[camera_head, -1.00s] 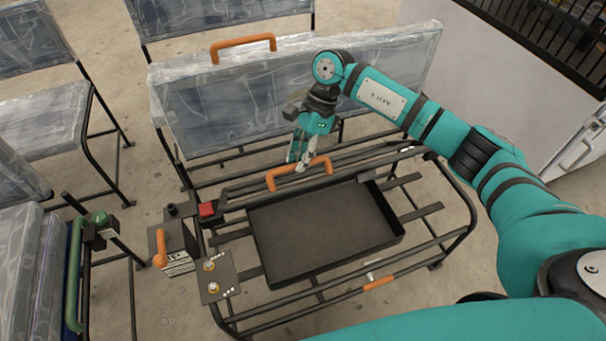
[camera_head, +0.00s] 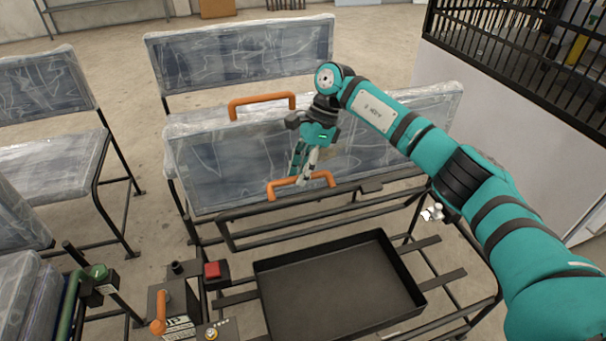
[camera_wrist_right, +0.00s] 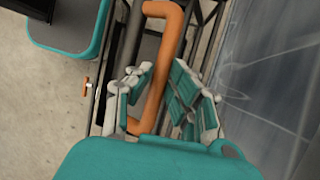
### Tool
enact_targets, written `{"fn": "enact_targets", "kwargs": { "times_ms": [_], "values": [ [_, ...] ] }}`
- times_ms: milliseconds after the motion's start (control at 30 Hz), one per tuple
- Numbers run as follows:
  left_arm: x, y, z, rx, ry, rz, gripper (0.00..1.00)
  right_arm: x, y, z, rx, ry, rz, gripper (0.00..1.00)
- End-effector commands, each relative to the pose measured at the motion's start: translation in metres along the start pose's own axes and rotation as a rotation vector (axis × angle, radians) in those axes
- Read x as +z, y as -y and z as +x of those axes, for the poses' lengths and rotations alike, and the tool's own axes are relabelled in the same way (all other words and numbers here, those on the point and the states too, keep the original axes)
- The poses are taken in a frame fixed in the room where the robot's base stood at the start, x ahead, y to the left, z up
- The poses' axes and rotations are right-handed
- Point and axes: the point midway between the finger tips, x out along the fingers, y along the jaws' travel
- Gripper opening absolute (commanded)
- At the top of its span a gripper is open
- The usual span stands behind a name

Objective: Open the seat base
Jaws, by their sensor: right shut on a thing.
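The seat base is a dark metal frame (camera_head: 372,207) with bars, in front of a plastic-wrapped seat panel (camera_head: 225,163). An orange handle (camera_head: 328,181) sits at the panel's lower edge in the head view. My right gripper (camera_head: 301,181) reaches down onto this handle and is shut on it. In the right wrist view the orange handle (camera_wrist_right: 160,70) passes between the fingers of my right gripper (camera_wrist_right: 157,95). The fingers hide part of the handle. I cannot tell exactly how the handle joins the frame. My left gripper is not in view.
A black tray (camera_head: 262,290) lies open in front of the frame. A red button (camera_head: 212,270) and an orange lever (camera_head: 158,312) stand at its left. Wrapped seats stand left and behind. A barred wall is at right.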

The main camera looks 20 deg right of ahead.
Motion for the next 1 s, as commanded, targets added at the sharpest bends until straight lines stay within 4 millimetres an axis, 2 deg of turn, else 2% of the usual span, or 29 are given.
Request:
{"fn": "enact_targets", "kwargs": {
  "times_ms": [33, 167, 200, 333, 367, 767, 867, 1000],
  "values": [
    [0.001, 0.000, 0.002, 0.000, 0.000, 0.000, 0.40, -0.005, 0.000, 0.011, 0.008, -0.012, 0.008, 0.00],
    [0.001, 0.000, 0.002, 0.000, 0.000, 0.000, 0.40, -0.005, 0.000, 0.011, 0.008, -0.013, 0.008, 0.00],
    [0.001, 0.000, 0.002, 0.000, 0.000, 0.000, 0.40, -0.005, 0.000, 0.011, 0.009, -0.013, 0.008, 0.21],
    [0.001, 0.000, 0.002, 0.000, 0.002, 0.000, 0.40, -0.004, 0.000, 0.009, 0.008, -0.010, 0.007, 0.38],
    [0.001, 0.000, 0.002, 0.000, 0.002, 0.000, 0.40, -0.004, 0.000, 0.008, 0.008, -0.010, 0.006, 0.40],
    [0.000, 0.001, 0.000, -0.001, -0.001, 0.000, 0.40, -0.002, -0.001, -0.001, 0.005, -0.006, 0.004, 0.40],
    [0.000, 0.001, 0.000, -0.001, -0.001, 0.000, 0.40, -0.002, 0.000, -0.014, 0.004, -0.006, 0.004, 0.40],
    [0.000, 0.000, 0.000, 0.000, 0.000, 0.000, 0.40, -0.002, 0.000, -0.043, 0.002, -0.007, 0.005, 0.40]
  ]
}}
